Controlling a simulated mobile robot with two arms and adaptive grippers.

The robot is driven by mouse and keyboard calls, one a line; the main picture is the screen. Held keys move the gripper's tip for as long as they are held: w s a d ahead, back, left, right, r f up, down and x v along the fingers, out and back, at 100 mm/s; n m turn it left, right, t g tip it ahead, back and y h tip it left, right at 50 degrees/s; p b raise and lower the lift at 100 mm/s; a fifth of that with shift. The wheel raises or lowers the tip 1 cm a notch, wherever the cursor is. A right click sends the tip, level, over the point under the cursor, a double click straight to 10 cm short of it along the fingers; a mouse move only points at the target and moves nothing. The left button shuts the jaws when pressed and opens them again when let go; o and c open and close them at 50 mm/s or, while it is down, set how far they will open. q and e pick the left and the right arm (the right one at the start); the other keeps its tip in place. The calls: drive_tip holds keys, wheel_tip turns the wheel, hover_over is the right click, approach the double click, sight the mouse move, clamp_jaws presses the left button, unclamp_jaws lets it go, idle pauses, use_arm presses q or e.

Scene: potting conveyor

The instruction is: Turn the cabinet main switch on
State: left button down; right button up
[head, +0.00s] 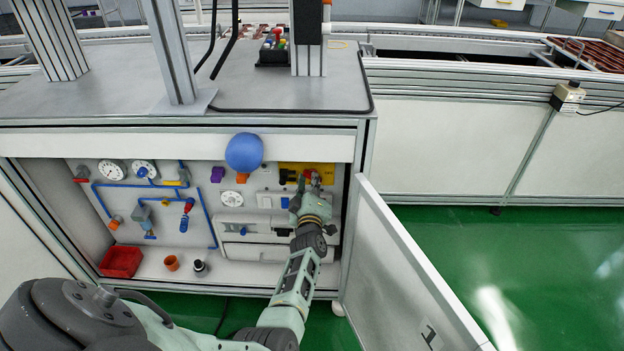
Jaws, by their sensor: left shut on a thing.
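The cabinet main switch shows as a red knob (307,174) on a yellow plate (327,168) at the upper right of the open cabinet's back panel. My left gripper (308,182) reaches into the cabinet and is shut on the red knob. Its fingers and wrist hide much of the knob, so its exact angle cannot be told. My right gripper is not in view.
The cabinet door (405,270) stands open at the right. A blue ball-shaped thing (244,152) is left of the yellow plate. A red bin (121,262) and an orange cup (171,263) stand on the cabinet floor. Green floor is free at right.

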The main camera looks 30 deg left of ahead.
use_arm(q)
drive_tip(key=shift+f+m+p, duration=0.1)
drive_tip(key=shift+m+p, duration=1.1)
drive_tip(key=shift+m, duration=4.3)
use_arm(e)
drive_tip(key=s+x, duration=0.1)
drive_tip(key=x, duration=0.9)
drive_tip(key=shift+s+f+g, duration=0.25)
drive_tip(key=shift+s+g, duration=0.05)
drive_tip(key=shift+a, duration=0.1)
use_arm(q)
drive_tip(key=c, duration=1.8)
unclamp_jaws()
drive_tip(key=shift+o, duration=0.2)
